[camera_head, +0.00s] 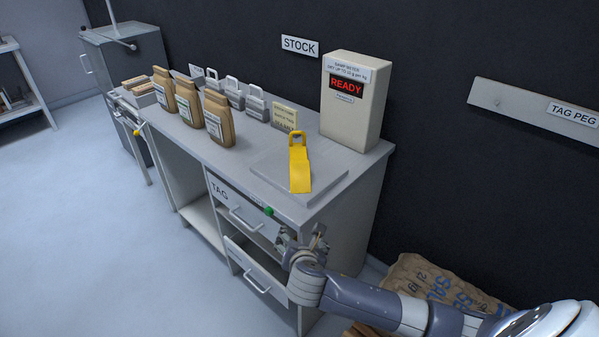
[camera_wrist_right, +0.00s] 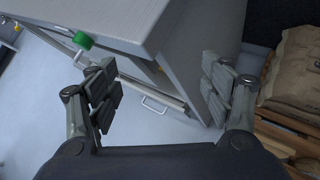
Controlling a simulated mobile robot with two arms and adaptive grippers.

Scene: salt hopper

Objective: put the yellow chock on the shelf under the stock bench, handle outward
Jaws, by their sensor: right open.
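The yellow chock (camera_head: 299,168) stands on a grey plate (camera_head: 272,172) at the right end of the stock bench (camera_head: 235,170). Its loop handle points up and away from the bench front. The bench's open space with a low shelf (camera_head: 203,214) is left of the drawers. My right gripper (camera_head: 301,238) is beside the bench's near right corner, below the top, apart from the chock. In the right wrist view it (camera_wrist_right: 160,92) is open and empty, with the bench corner and drawer front beyond its fingers. My left gripper is in neither view.
Several brown bags (camera_head: 218,118), grey handled blocks and a beige meter (camera_head: 353,100) reading READY stand on the bench. A sack (camera_head: 440,285) lies right of the bench. Floor at left is clear.

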